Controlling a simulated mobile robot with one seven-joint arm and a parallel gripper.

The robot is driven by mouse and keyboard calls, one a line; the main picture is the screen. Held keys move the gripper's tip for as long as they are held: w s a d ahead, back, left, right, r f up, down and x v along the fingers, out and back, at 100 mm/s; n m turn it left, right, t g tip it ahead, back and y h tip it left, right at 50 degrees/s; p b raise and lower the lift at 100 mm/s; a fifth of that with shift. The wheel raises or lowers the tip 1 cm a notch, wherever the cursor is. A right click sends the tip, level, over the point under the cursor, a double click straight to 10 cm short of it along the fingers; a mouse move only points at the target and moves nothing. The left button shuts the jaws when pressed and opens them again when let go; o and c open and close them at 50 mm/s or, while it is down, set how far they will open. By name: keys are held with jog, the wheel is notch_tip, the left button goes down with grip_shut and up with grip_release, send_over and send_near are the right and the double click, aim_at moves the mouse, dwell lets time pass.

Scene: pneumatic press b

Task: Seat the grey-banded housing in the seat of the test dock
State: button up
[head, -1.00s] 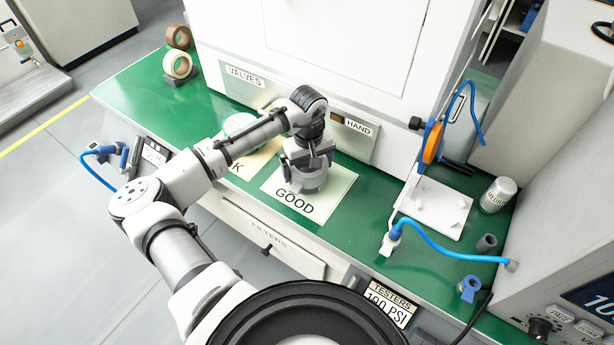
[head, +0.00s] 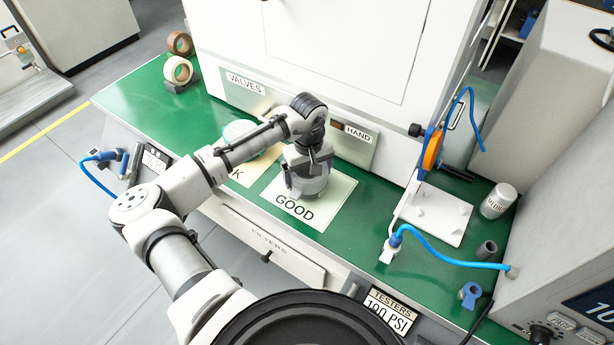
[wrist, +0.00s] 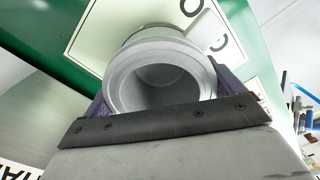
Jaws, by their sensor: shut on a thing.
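My gripper (head: 308,166) is over the white GOOD card on the green bench, pointing down. It is shut on a grey round housing (head: 312,187). In the wrist view the housing (wrist: 165,48) is a hollow grey cylinder between the dark fingers, its round open end facing the camera. I cannot tell whether its far end touches the card. No separate grey band stands out on it. At the right of the bench a white plate (head: 432,222) carries small pegs, with a blue-hosed fitting (head: 391,246) at its front left corner. I cannot tell which part is the dock seat.
A white can (head: 497,201), a dark grey cylinder (head: 486,250) and a blue clip (head: 470,293) stand at the right. A white cabinet (head: 340,60) closes off the back.

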jog(key=shift+r+p, duration=2.1)
jog(key=shift+r, duration=0.3)
jog(key=shift+f, duration=0.1)
